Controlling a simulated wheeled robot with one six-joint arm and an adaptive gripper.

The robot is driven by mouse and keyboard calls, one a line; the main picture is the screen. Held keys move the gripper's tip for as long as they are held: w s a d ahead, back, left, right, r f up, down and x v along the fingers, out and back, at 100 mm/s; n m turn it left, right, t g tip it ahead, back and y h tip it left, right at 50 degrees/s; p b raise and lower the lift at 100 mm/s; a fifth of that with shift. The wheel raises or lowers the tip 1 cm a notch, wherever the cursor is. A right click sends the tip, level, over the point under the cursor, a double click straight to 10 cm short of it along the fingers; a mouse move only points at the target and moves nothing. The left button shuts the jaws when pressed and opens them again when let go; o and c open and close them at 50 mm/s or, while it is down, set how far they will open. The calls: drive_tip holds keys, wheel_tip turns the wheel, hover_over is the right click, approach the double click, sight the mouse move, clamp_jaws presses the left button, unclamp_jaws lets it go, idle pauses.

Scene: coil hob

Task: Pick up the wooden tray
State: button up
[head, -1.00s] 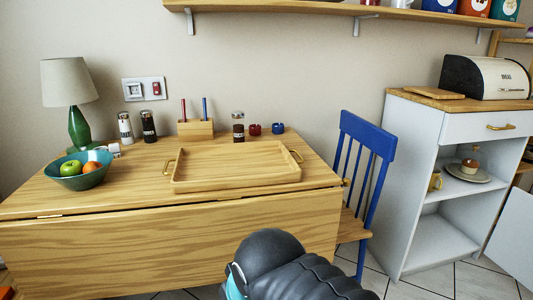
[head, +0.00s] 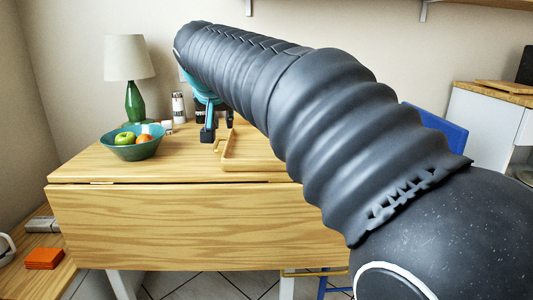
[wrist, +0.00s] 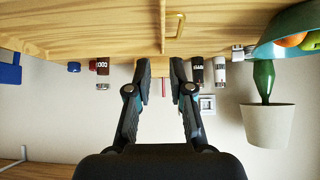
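The wooden tray (head: 250,150) lies flat on the table; my arm hides most of it in the head view, leaving its left part visible. Its brass left handle (head: 218,145) shows there. In the wrist view, which is upside down, the tray's end wall (wrist: 162,25) runs down from the top edge, with the brass handle (wrist: 180,25) beside it. My gripper (head: 208,130) is above the table near the tray's left end, close to that handle. In the wrist view the two fingers (wrist: 161,68) are apart with nothing held between them.
A teal bowl of fruit (head: 133,145) and a green lamp (head: 134,100) stand left of my gripper. Shakers (head: 178,107) stand at the back, close to the gripper. A blue chair (head: 437,128) is at the table's right. The table's front left is clear.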

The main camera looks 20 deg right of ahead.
approach(227, 142)
drive_tip(key=x, duration=0.4)
drive_tip(key=shift+d+f+b, duration=0.2)
drive_tip(key=shift+b, duration=0.15)
drive_tip(key=shift+x, duration=2.6)
drive_tip(key=shift+w+a+r, duration=0.1)
drive_tip(key=shift+w+r, duration=0.05)
clamp_jaws()
